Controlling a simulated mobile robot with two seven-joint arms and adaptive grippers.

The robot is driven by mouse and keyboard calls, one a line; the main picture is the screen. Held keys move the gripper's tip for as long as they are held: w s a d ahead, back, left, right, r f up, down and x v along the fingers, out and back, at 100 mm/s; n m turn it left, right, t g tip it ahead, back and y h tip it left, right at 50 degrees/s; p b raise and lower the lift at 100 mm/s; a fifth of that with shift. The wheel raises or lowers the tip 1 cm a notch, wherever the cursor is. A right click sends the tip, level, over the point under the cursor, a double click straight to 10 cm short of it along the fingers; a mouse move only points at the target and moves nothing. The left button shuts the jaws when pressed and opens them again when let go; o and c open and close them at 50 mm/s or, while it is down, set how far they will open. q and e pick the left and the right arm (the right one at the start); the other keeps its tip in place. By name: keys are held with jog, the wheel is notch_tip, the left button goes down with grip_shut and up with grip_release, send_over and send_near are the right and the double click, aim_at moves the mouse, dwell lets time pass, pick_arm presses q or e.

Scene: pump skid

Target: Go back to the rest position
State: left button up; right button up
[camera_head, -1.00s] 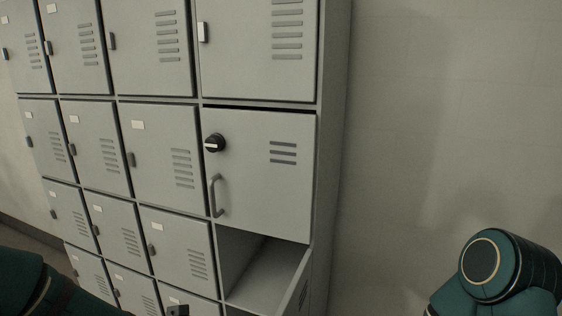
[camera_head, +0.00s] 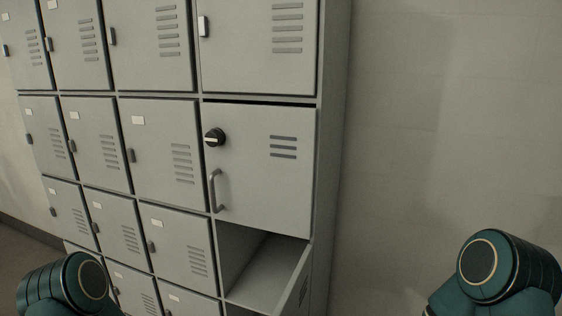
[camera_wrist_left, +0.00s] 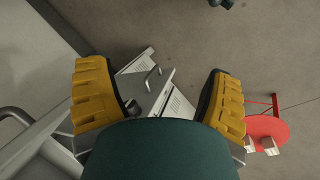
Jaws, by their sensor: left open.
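My left gripper (camera_wrist_left: 160,100) shows in the left wrist view with its two yellow fingers wide apart and nothing held between them. Beyond the fingers is a grey panel with a handle (camera_wrist_left: 153,78), some way off. In the head view, only rounded green parts of my two arms show, at the lower left and lower right corners. Neither gripper is visible there, and the right gripper is in no view.
A grey locker bank (camera_head: 330,130) fills the left and middle of the head view. One door with a black knob (camera_head: 214,139) is shut. Below it is an open compartment (camera_head: 265,268). A red round object (camera_wrist_left: 268,130) stands on the floor (camera_wrist_left: 200,40).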

pick_arm(q)
jog(key=w+d+f+m+t+b, duration=0.1)
jog(key=w+d+f+b, duration=0.1)
jog(key=w+b, duration=0.3)
jog(key=shift+w+f+t+b, duration=0.25)
jog(key=shift+f+b, duration=0.35)
jog(key=shift+b, duration=0.3)
